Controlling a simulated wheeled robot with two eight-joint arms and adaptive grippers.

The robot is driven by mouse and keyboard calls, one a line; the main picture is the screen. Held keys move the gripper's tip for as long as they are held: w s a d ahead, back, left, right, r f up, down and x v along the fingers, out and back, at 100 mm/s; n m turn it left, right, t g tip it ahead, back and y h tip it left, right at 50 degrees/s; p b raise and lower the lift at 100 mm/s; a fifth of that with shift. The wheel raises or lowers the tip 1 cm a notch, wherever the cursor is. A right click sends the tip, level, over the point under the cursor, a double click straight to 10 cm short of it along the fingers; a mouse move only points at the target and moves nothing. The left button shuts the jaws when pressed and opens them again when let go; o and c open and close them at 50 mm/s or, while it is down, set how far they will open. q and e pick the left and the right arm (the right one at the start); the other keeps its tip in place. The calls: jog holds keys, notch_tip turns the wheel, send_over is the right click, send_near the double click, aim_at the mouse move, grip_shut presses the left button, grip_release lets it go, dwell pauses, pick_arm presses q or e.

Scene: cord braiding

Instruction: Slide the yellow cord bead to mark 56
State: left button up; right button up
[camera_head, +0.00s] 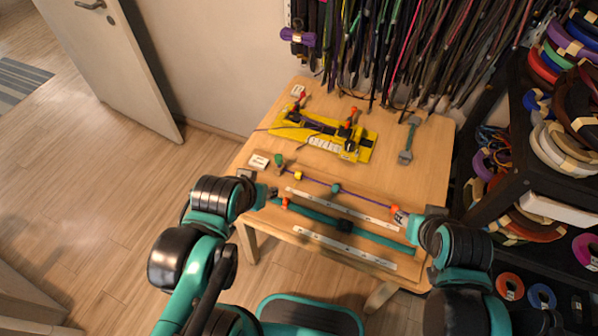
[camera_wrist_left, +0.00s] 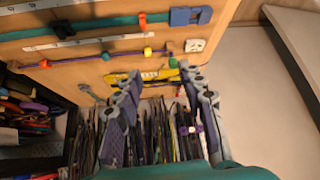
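The yellow bead (camera_head: 298,175) sits on the purple cord (camera_head: 315,181) near its left end, between a green piece (camera_head: 280,160) and a teal bead (camera_head: 336,188). It also shows in the left wrist view (camera_wrist_left: 148,52). A white ruler strip (camera_head: 342,207) lies beside the cord; its numbers are too small to read. My left gripper (camera_head: 270,193) is near the table's left side, apart from the yellow bead; in the left wrist view its fingers (camera_wrist_left: 157,78) are spread and empty. My right gripper (camera_head: 408,218) is at the cord's right end by an orange piece (camera_head: 398,213); its fingers are unclear.
A teal strap (camera_head: 380,239) with an orange bead (camera_head: 285,203) and black slider (camera_head: 344,226) lies in front, with a second ruler (camera_head: 345,248). A yellow jig (camera_head: 365,150) and grey tool (camera_head: 408,140) lie behind. A small white label block (camera_head: 259,161) stands left.

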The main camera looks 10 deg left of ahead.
pick_arm(q)
jog(key=w+r+g+p, duration=0.1)
jog(key=w+r+g, duration=0.1)
jog(key=w, duration=0.3)
jog(key=m+g+p, duration=0.2)
jog(key=g+p, duration=0.2)
jog(key=g, duration=0.1)
send_over(299, 172)
notch_tip(299, 172, down, 14)
jog(key=shift+s+a+r, duration=0.1)
jog(key=shift+r, duration=0.1)
notch_tip(299, 172, down, 8)
jog(key=shift+b, duration=1.25)
grip_shut()
